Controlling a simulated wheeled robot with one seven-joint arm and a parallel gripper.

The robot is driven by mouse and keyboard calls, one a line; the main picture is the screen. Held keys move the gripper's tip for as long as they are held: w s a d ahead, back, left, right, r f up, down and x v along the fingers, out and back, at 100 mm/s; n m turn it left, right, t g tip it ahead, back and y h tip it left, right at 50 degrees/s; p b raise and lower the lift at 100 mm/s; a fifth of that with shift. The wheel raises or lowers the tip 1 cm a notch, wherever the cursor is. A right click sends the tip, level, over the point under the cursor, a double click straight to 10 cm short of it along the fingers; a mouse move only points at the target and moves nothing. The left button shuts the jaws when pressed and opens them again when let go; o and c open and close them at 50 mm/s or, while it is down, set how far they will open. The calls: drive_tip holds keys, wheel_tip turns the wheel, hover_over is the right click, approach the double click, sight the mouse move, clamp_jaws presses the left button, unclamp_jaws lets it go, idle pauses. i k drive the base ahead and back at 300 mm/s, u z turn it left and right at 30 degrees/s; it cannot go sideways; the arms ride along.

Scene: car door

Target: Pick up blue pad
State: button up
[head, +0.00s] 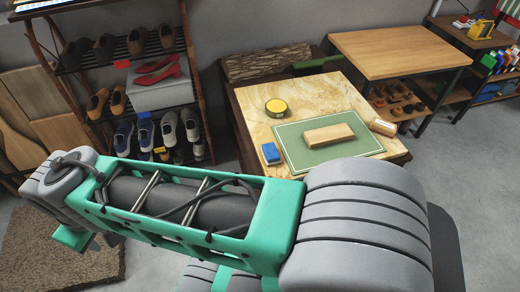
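A small blue pad (270,153) lies on the light wooden tabletop (303,92), just left of the green mat (292,143). Its top and front side show, and nothing covers it. My arm crosses the lower part of the head view in front of the table, but my gripper is not in view. What the gripper holds, if anything, cannot be seen.
A wooden block (328,135) lies on the mat, with a small wooden cylinder (382,127) near its right edge. A round yellow-topped tin (276,107) stands behind. A shoe rack (138,75) stands left; another wooden table (395,52) stands behind right.

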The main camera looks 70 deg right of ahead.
sight(271, 157)
drive_tip(key=z, duration=0.6)
drive_tip(key=i, duration=0.7)
drive_tip(key=z, duration=1.05)
drive_tip(key=i, duration=0.3)
drive_tip(key=z, duration=0.4)
